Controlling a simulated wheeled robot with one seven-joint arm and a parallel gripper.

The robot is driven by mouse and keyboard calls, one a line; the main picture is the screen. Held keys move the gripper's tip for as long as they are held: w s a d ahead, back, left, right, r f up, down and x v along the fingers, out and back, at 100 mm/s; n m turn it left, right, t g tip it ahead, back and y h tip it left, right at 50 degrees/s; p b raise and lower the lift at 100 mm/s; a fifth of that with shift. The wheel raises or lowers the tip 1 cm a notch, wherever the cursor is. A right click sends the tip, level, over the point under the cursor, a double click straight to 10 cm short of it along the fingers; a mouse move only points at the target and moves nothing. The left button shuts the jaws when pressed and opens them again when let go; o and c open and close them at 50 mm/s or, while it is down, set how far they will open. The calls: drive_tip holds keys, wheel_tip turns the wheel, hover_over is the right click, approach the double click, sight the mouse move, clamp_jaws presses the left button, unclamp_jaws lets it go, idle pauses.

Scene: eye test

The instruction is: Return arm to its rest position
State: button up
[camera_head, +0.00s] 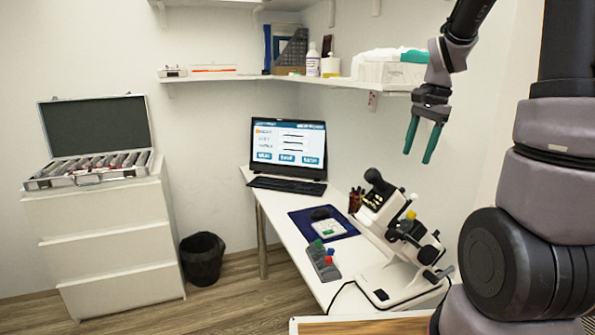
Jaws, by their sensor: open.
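My gripper (421,140) hangs at the upper right of the head view, in front of the wall shelf and above the desk. Its two green fingers point down and stand apart, with nothing between them. My arm comes down to it from the top edge. More of my arm, grey and black, fills the right side of the picture. The space just below the fingers is empty air, above the white lensmeter-like instrument (402,246) on the desk.
A white desk (290,235) holds a monitor (288,146), keyboard (287,186), blue mat (305,222) and grey block with coloured caps (322,262). A wall shelf (215,78) carries boxes and bottles. An open case (97,175) sits on drawers (105,235) beside a black bin (202,258).

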drive_tip(key=s+a+r+n+t, duration=0.3)
drive_tip(key=s+r, duration=0.3)
drive_tip(key=s, duration=0.2)
drive_tip(key=s+a+r+n+t, duration=0.3)
drive_tip(key=s+a+r+n, duration=0.2)
drive_tip(key=s, duration=0.3)
drive_tip(key=shift+r+y, duration=0.3)
drive_tip(key=shift+r, duration=0.15)
